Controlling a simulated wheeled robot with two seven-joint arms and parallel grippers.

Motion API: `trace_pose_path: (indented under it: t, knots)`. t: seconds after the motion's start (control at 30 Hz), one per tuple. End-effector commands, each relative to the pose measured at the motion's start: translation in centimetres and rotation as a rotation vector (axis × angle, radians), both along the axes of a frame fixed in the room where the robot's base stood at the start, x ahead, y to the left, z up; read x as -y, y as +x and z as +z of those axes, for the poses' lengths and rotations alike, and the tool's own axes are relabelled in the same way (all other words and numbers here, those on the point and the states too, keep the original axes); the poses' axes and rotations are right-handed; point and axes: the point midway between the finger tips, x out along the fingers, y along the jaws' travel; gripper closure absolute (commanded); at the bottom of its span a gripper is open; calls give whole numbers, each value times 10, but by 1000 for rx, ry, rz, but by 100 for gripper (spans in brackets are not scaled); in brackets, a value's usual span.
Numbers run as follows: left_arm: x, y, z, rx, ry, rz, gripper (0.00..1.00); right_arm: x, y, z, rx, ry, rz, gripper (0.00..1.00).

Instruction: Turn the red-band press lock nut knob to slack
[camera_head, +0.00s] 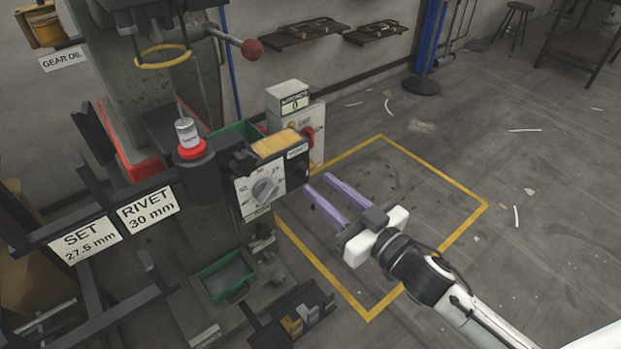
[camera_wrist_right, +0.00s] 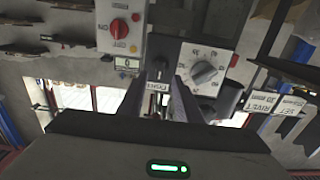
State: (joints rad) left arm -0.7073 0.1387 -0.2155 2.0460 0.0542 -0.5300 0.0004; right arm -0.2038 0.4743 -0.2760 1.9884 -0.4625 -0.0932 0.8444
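The press (camera_head: 125,100) stands at the left, with red around its base and a red ring. On its front is a white dial plate with a grey pointer knob (camera_head: 264,190), also in the wrist view (camera_wrist_right: 204,73). Right of the dial, a dark block carries a small label (camera_head: 297,150). In the wrist view this label (camera_wrist_right: 157,87) and a small dark knob-like part (camera_wrist_right: 158,70) appear between my fingers; its lettering is unclear. My right gripper (camera_head: 318,185) is open and empty, its purple fingers pointing at the block, apparently short of it. My left gripper is out of view.
A grey box with a red knob (camera_head: 309,138) stands behind the block. A red-ball lever (camera_head: 252,48) sticks out above.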

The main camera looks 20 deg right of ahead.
Motion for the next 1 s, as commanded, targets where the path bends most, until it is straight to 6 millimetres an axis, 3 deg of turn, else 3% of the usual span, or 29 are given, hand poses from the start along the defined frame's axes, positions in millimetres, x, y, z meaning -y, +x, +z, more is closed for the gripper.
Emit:
trace_pose_path:
  t: [0.1,0.3,0.67,0.87,1.0]
  knots:
    - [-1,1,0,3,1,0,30,-7,20,0,2,0,0,69]
    - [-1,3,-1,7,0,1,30,-14,39,-1,-2,2,-2,69]
    - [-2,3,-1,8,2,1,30,-16,44,-1,-3,1,-2,69]
    - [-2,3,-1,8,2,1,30,-16,44,-1,-3,1,-2,99]
    - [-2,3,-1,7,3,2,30,-16,44,-1,-2,0,-2,100]
